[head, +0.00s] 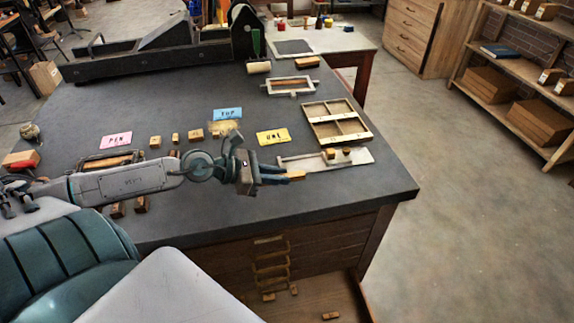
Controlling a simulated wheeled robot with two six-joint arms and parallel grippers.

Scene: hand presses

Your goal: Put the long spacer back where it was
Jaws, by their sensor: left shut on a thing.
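My left gripper (284,179) reaches in from the left and is shut on a tan wooden spacer (297,175). Much of the spacer is hidden by the fingers, so I cannot tell its full length. It is close to the left end of a pale flat metal tray (358,156) that carries small wooden blocks (346,151); I cannot tell whether it touches the table. A row of small wooden blocks (196,135) stands on the dark table between the pink card (117,139) and the blue card (228,114). My right gripper is not in view.
A yellow card (273,136) lies left of a divided wooden case (337,108). A wooden frame (290,86) and a dark press (155,47) stand farther back. An open drawer (300,283) below the front edge holds small wooden pieces.

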